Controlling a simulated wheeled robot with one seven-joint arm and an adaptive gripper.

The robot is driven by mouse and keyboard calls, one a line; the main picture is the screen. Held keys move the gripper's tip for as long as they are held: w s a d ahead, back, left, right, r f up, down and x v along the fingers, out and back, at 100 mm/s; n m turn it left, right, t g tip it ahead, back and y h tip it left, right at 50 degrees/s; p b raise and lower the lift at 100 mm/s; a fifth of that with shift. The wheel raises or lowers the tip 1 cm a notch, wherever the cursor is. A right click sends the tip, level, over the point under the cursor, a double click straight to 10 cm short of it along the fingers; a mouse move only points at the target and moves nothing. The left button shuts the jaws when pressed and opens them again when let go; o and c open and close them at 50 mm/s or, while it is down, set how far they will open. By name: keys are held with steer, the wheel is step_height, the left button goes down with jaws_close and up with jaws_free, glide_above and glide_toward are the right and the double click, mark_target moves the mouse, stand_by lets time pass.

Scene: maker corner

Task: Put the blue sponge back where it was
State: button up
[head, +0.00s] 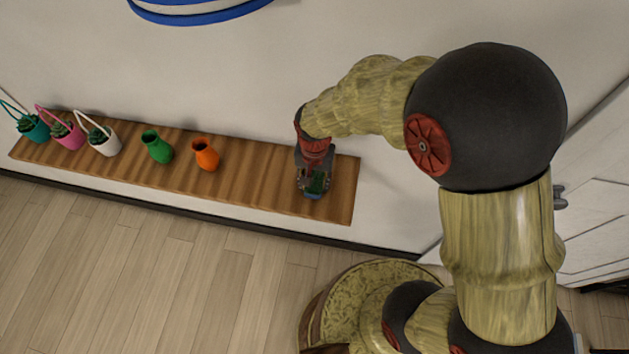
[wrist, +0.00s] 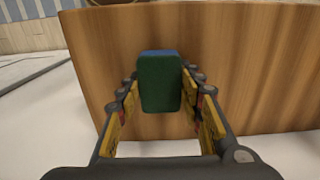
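The blue sponge (wrist: 161,84) has a green face turned towards the wrist camera, with a strip of blue showing along its far edge. In the head view the sponge (head: 315,185) is at the right end of the wooden shelf. My gripper (wrist: 160,78) points down at the shelf and has one finger on each side of the sponge. The fingertips look pressed against its sides. My gripper also shows in the head view (head: 314,178), partly covering the sponge. I cannot tell whether the sponge touches the board.
The wooden shelf (head: 250,185) also bears an orange vase (head: 206,155), a green vase (head: 157,147), and white (head: 104,142), pink (head: 67,135) and teal (head: 34,128) baskets with plants, towards the left. Bare board lies between the orange vase and my gripper.

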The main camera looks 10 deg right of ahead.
steer(key=o, duration=0.4)
step_height(320, 180, up, 13)
steer(key=p, duration=0.1)
step_height(320, 180, up, 11)
steer(key=n+t, duration=0.2)
steer(key=t, duration=0.1)
glide_above(315, 182)
steer(key=s+d, duration=0.4)
steer(key=d, duration=0.3)
steer(key=s+d+r+t, duration=0.1)
steer(key=s+r, duration=0.1)
steer(key=s+d+r+n, duration=0.1)
steer(key=s+d+r, duration=0.1)
steer(key=s, duration=0.1)
steer(key=s+d+r+n+t, duration=0.1)
steer(key=s+d+r, duration=0.1)
steer(key=s, duration=0.1)
steer(key=shift+s+t, duration=0.15)
steer(key=shift+t, duration=0.15)
